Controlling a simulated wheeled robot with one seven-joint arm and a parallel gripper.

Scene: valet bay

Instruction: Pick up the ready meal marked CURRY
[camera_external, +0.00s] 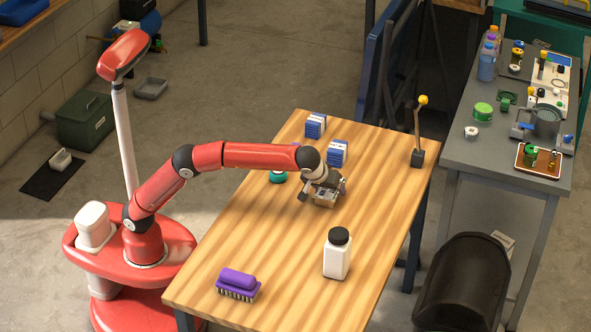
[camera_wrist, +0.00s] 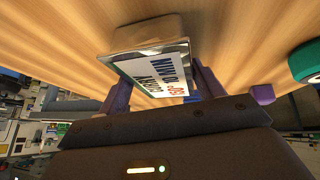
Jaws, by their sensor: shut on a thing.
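The ready meal is a small tan tray with a white label on its top. It shows in the wrist view (camera_wrist: 150,35), with the label's dark blue and red print turned and partly legible; one word looks like CURRY. My gripper (camera_wrist: 163,85) has a purple finger on each side of the meal and is shut on it. In the external view my gripper (camera_external: 322,190) is low over the far half of the wooden table, with the meal (camera_external: 323,201) under it, mostly hidden. I cannot tell whether the meal is clear of the tabletop.
On the wooden table (camera_external: 270,240) are two blue-and-white blocks (camera_external: 315,125) (camera_external: 337,152), a teal round thing (camera_external: 278,177), a white bottle with black cap (camera_external: 337,255), a purple brush (camera_external: 238,284) and a yellow-topped post (camera_external: 418,155). A cluttered grey bench (camera_external: 480,150) stands right.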

